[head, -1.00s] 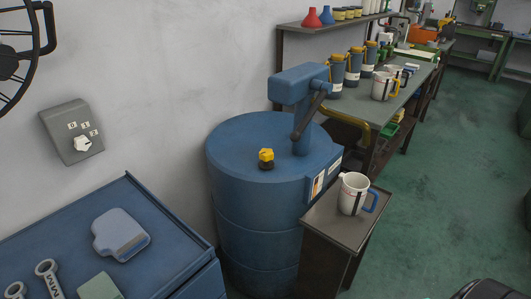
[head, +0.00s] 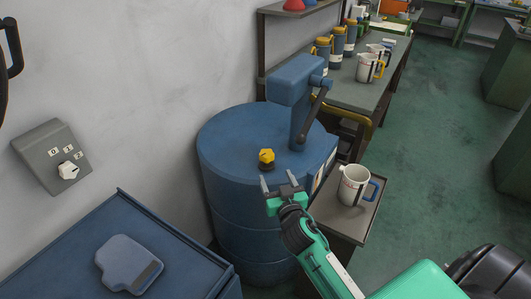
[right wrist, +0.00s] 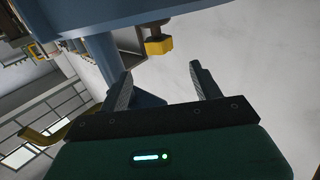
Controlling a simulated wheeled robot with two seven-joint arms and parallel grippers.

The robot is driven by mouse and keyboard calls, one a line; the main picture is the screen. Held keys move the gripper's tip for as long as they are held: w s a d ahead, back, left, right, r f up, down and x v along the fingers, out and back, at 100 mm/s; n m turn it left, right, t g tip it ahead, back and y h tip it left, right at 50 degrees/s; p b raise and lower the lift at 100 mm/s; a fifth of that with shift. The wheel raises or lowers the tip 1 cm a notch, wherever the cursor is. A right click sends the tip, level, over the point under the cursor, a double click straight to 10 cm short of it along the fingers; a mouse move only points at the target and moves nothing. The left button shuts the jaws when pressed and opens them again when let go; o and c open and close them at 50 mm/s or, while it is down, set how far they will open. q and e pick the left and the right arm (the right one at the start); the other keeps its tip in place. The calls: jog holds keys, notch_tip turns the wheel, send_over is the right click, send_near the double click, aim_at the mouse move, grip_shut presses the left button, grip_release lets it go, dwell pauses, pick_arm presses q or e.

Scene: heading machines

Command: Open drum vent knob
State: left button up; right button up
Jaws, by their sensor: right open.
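The yellow vent knob (head: 266,156) sits on a dark base on top of the blue drum (head: 228,150). In the right wrist view the yellow knob (right wrist: 158,46) shows just beyond the fingertips, near the middle between them. My right gripper (head: 278,180) is open and empty, just in front of the knob at the drum's near edge and apart from it. Its two fingers also show spread in the right wrist view (right wrist: 160,78). My left gripper is not in view.
A blue pump with a lever (head: 297,97) rises from the drum behind the knob. A small stand (head: 328,211) with a white jug (head: 355,185) is to the right. A blue cabinet (head: 185,255) is at left, below a wall switch box (head: 42,150).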

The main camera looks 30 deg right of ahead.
aim_at(269, 160)
jog(key=x, duration=1.1)
jog(key=shift+s+f, duration=0.1)
jog(key=shift+w+d, duration=0.15)
jog(key=shift+w, duration=0.35)
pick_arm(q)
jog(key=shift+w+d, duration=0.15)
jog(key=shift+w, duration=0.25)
